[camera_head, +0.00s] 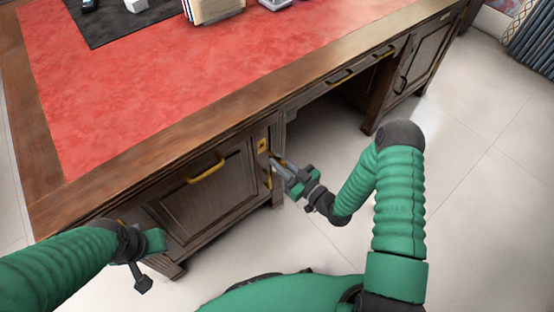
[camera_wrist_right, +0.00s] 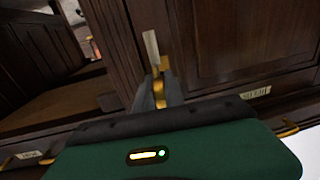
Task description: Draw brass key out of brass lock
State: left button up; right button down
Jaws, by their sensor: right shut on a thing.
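The brass lock (camera_head: 262,145) is a small brass plate on the dark wooden front of the desk, near the right edge of the left cabinet. My right gripper (camera_head: 279,163) is close against that cabinet front, shut on the brass key (camera_wrist_right: 158,87), which shows as a small golden piece between the fingers in the right wrist view. More brass (camera_wrist_right: 165,64) shows just beyond the fingertips. The fingers hide most of the key, so I cannot tell how deep it sits. My left gripper (camera_head: 142,278) is low at the left, apart from the lock; its finger opening is unclear.
The desk has a red leather top (camera_head: 180,85) with a wooden rim. Brass handles (camera_head: 206,170) stick out from the drawer and door fronts. An open knee space (camera_head: 325,115) lies right of the lock. Pale tiled floor (camera_head: 480,160) is free at the right.

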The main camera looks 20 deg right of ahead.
jog(key=shift+s, duration=0.15)
jog(key=v, duration=0.6)
jog(key=shift+f+p, duration=0.3)
jog(key=shift+d, duration=0.1)
